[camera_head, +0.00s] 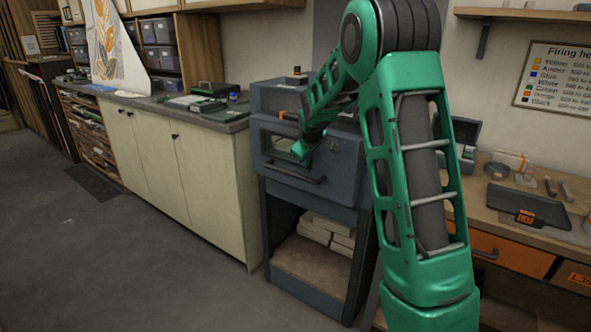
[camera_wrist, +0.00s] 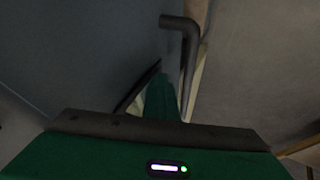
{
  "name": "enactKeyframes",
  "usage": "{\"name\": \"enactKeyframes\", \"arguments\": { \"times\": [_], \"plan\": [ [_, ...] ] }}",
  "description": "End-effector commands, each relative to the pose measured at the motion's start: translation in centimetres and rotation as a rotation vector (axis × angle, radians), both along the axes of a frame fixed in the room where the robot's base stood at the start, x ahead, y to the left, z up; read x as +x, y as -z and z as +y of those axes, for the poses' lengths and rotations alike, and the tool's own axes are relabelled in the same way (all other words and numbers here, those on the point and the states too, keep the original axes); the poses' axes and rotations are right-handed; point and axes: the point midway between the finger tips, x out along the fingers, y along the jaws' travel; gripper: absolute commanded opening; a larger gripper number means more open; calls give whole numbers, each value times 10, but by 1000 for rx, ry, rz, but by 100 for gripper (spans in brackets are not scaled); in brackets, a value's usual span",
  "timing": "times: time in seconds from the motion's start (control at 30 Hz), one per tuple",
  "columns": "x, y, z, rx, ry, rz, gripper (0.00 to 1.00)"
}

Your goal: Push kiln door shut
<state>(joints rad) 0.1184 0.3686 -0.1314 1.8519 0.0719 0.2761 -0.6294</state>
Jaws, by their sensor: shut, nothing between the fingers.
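The kiln (camera_head: 277,97) is a dark blue-grey box in the middle of the head view. Its door (camera_head: 340,165) has a small window and a bar handle (camera_head: 293,174) along its lower front. The door looks upright or nearly so; I cannot tell how wide any gap is. My gripper (camera_head: 301,151) is at the front of the door, by the window and above the handle. In the wrist view its shut, empty fingers (camera_wrist: 158,85) are beside the dark door surface (camera_wrist: 80,55), with the bent handle bar (camera_wrist: 187,40) just beyond. Contact cannot be made out.
Below the kiln is an open shelf (camera_head: 312,262) with pale bricks (camera_head: 325,229). A cream cabinet (camera_head: 195,185) stands to the left, and a wooden bench (camera_head: 530,232) with tools to the right. The grey floor (camera_head: 120,260) in front is clear.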

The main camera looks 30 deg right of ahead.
Motion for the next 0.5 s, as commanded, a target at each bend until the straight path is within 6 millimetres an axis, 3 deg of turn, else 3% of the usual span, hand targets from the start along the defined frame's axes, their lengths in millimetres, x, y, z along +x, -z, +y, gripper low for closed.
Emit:
{"name": "enactKeyframes", "arguments": {
  "times": [0.2, 0.5],
  "plan": [
    [7, -1, -14, -1, 1, -2, 0],
    [10, -2, -19, -4, 5, -7, 0]
  ]
}}
